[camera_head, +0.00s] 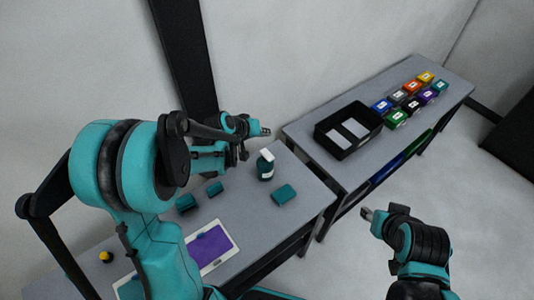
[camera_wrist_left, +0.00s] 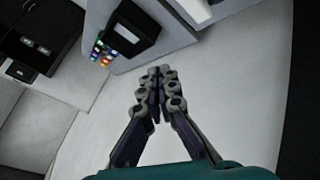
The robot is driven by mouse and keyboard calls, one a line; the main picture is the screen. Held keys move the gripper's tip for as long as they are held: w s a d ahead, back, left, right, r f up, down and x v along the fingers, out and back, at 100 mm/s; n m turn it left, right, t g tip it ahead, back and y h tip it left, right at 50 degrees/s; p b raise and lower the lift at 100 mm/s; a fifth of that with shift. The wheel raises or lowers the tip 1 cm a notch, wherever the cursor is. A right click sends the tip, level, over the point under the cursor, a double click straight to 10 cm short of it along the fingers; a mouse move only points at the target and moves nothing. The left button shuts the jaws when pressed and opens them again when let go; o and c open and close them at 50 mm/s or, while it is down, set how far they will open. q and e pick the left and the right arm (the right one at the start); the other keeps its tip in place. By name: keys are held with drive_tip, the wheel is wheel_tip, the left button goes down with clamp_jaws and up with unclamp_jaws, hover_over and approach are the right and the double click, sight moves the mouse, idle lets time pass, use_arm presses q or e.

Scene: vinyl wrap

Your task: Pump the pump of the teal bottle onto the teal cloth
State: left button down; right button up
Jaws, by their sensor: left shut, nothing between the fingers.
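The teal bottle (camera_head: 265,171) stands upright on the near grey table, with a pale pump head on top. A flat teal piece that looks like the folded teal cloth (camera_head: 284,195) lies just right of and in front of the bottle. My left gripper (camera_head: 265,132) is shut and empty, above and behind the bottle in the head view and apart from it. Its fingers meet in the left wrist view (camera_wrist_left: 157,76), where I cannot make out the bottle or cloth. My right gripper (camera_head: 367,214) is off the table's right side; its fingers are too small to judge.
Two small teal blocks (camera_head: 186,203) (camera_head: 215,189) lie left of the bottle. A white-framed panel with a purple sheet (camera_head: 228,254) lies at the front. A black tray (camera_head: 325,134) and several coloured boxes (camera_head: 397,119) stand on the far table (camera_head: 300,129).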

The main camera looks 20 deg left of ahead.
use_arm(q)
drive_tip(key=b, duration=0.6)
approach(269, 152)
drive_tip(key=w, duration=0.1)
drive_tip(key=w+d+f, duration=0.1)
drive_tip(key=w, duration=0.1)
drive_tip(key=w+d+f, duration=0.1)
drive_tip(key=shift+w+d, duration=0.1)
drive_tip(key=shift+w, duration=0.15)
drive_tip(key=shift+f+b, duration=0.35)
drive_tip(key=shift+f, duration=0.1)
drive_tip(key=shift+f+b, duration=0.4)
drive_tip(key=shift+b, duration=0.1)
drive_tip(key=shift+f+b, duration=0.8)
drive_tip(key=shift+f, duration=0.05)
idle(0.9)
drive_tip(key=shift+r, duration=0.15)
drive_tip(key=shift+r+p, duration=0.85)
drive_tip(key=shift+r, duration=0.25)
